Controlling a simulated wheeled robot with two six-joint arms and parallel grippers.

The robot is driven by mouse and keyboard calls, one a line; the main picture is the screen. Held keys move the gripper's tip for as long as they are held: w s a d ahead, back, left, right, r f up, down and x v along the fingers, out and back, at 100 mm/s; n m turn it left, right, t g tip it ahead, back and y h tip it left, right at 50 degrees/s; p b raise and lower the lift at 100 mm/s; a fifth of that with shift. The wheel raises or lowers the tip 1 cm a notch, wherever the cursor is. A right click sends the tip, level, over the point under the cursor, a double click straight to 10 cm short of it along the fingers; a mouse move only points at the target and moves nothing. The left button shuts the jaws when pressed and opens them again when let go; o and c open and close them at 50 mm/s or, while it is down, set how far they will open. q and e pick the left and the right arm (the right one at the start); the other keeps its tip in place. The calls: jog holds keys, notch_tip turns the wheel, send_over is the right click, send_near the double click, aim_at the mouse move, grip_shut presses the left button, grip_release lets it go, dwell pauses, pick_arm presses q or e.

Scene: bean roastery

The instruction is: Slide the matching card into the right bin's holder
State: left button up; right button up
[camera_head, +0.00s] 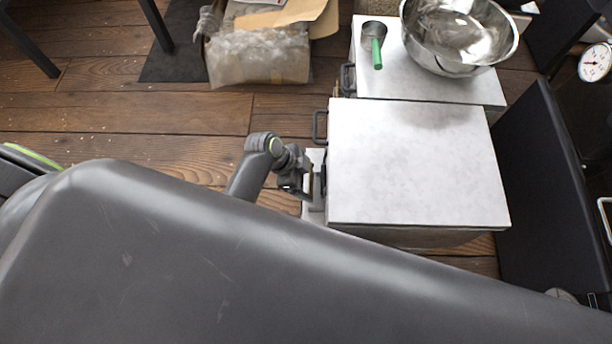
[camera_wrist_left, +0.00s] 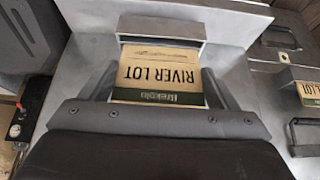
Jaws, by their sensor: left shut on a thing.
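A tan card (camera_wrist_left: 160,72) with a green band and the words RIVER LOT shows upside down in the left wrist view. My left gripper (camera_wrist_left: 160,95) is shut on it, a finger along each side. The card's far edge meets a grey metal holder (camera_wrist_left: 160,28) on the bin front; how deep it sits inside cannot be told. In the head view my left gripper (camera_head: 300,182) is at the handle side of the nearer white-topped bin (camera_head: 420,165), and the card there is too small to read. My right gripper is not in view.
Another bin (camera_head: 485,88) stands behind, carrying a metal bowl (camera_head: 458,40) and a green-handled scoop (camera_head: 376,50). In the wrist view a second labelled card (camera_wrist_left: 309,93) and a handle (camera_wrist_left: 306,135) show at the right. Wooden floor (camera_head: 150,112) lies open left of the bins.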

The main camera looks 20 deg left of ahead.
pick_arm(q)
jog(key=shift+f+b, duration=1)
jog(key=shift+f, duration=0.8)
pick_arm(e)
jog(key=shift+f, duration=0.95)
pick_arm(q)
jog(key=o, duration=0.8)
jog(key=shift+o, duration=0.2)
jog(key=p+v, duration=0.6)
jog(key=v, duration=1.1)
jog(key=shift+r, duration=0.15)
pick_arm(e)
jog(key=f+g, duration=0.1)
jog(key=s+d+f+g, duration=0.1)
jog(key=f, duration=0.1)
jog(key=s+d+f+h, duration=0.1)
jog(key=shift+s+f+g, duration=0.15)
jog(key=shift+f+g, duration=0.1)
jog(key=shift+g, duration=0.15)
pick_arm(q)
jog(key=shift+a, duration=0.1)
